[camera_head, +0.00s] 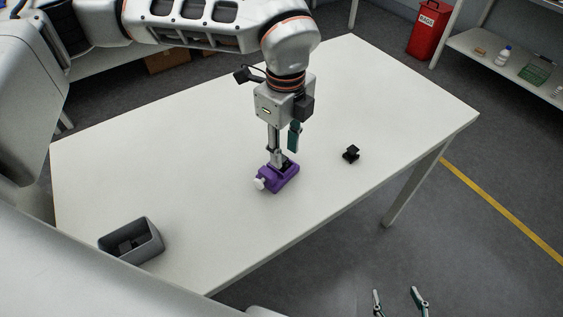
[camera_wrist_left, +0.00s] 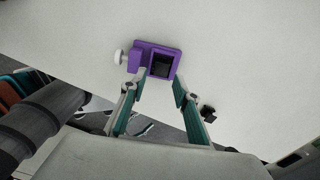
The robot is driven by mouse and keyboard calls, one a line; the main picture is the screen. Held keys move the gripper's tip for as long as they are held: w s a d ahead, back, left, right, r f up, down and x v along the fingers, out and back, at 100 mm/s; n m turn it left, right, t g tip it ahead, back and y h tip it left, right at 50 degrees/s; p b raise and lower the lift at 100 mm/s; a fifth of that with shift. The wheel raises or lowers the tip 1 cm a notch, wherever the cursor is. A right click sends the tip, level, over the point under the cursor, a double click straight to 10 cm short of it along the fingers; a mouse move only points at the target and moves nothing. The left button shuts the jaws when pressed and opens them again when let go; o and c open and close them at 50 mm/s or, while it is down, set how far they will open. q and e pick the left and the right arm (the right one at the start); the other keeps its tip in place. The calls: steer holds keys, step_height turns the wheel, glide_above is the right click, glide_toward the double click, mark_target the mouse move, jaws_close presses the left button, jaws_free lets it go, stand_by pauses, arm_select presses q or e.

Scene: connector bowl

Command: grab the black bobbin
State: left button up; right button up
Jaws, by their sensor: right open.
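A small black bobbin (camera_head: 351,154) stands on the white table, right of the purple holder, apart from both grippers. In the left wrist view a small black piece (camera_wrist_left: 208,113), apparently the bobbin, shows outside the right finger. The purple holder (camera_head: 284,179) has a white knob and a dark square recess or insert, also seen in the left wrist view (camera_wrist_left: 136,56). My left gripper (camera_head: 283,158) points down just over the holder, its fingers apart with nothing visible between them. My right gripper (camera_head: 395,293) is open and empty at the bottom edge, beyond the table's front edge.
A grey bin (camera_head: 149,232) with dark pieces inside stands at the table's near left. The white table (camera_head: 220,130) is otherwise clear. A red bin (camera_head: 428,32) and a shelf (camera_head: 512,70) stand on the floor at the back right.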

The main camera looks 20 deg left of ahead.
arm_select(q)
step_height(320, 180, down, 2)
steer(key=shift+f, duration=0.25)
steer(key=c, duration=0.8)
arm_select(e)
steer(key=shift+w+a+r, duration=0.1)
steer(key=shift+w+r, duration=0.05)
steer(key=shift+w, duration=0.25)
arm_select(q)
steer(key=shift+c, duration=0.2)
arm_select(e)
steer(key=shift+s+f, duration=0.25)
steer(key=shift+s, duration=0.05)
